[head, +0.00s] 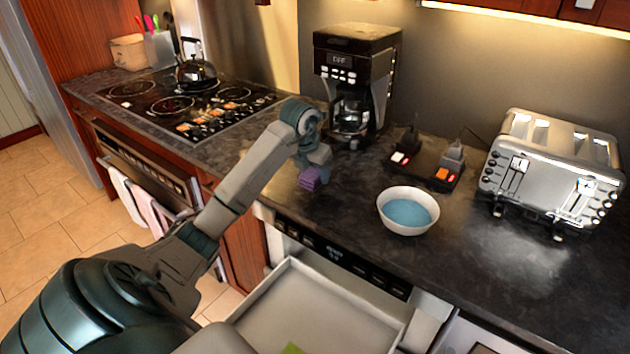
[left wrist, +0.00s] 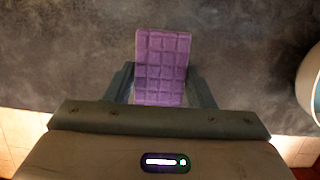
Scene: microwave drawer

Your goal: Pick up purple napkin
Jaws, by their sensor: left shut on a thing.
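The purple napkin (head: 311,178) is a small block on or just above the dark countertop, left of the white bowl. In the left wrist view the napkin (left wrist: 162,62) shows a grid pattern and sits between both fingers. My left gripper (head: 316,168) is shut on it, and the fingers touch its two sides in the left wrist view (left wrist: 161,85). I cannot tell whether the napkin is clear of the counter. My right gripper is not in view.
A white bowl (head: 408,211) with blue contents stands right of the napkin. A coffee maker (head: 357,80), a power strip (head: 425,165) and a silver toaster (head: 550,175) stand behind and right. An open drawer (head: 310,310) juts out below the counter edge.

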